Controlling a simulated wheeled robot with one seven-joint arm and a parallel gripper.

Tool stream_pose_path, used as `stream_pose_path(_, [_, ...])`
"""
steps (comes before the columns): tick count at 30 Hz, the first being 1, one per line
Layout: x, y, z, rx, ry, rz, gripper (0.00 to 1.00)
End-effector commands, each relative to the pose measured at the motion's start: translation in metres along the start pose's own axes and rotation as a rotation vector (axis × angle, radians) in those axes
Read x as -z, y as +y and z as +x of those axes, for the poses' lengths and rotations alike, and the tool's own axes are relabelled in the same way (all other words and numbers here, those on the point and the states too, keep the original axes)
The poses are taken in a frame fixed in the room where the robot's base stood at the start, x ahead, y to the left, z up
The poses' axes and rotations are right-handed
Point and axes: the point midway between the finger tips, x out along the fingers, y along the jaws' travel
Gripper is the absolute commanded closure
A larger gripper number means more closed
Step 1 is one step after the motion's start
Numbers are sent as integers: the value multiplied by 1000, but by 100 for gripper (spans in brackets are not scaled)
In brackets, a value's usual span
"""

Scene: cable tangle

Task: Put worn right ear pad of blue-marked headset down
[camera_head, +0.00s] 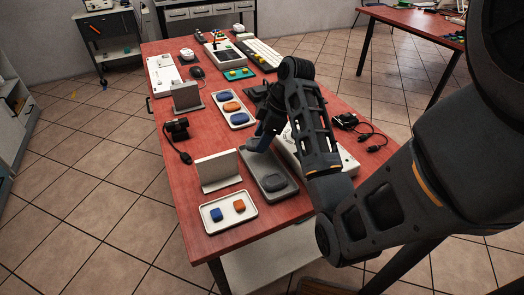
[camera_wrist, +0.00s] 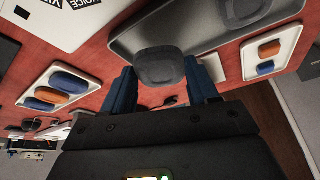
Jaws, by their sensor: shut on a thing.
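My gripper (camera_wrist: 160,68) is shut on a dark grey ear pad (camera_wrist: 160,62), with one blue finger on each side of it. In the head view my gripper (camera_head: 262,139) points down near the far end of a grey tray (camera_head: 262,163); my arm partly hides this area. The wrist view shows the held pad in front of the tray (camera_wrist: 120,47). I cannot tell whether the pad touches the tray. Another dark pad (camera_head: 279,183) lies in the tray's near part, and it also shows in the wrist view (camera_wrist: 245,10). No headset is clearly recognisable.
A white tray (camera_head: 243,224) with a blue and an orange pad lies at the near left. Another white tray (camera_head: 241,125) with blue and orange pads lies beyond. An upright beige panel (camera_head: 217,171) stands left of the grey tray. A white device (camera_head: 346,165) is to the right.

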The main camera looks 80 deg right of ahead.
Motion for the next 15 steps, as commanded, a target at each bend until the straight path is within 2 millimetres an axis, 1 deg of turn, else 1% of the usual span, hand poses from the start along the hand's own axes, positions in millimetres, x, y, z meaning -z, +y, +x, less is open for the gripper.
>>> stream_pose_path(1, [0, -4, 1, 0, 0, 0, 69])
stream_pose_path(4, [-2, -6, 6, 0, 0, 1, 69])
stream_pose_path(10, [-13, -6, 31, 2, 0, 3, 69])
stream_pose_path(12, [-15, -6, 37, 1, 0, 0, 69])
stream_pose_path(15, [-16, -5, 40, -1, 0, -1, 69])
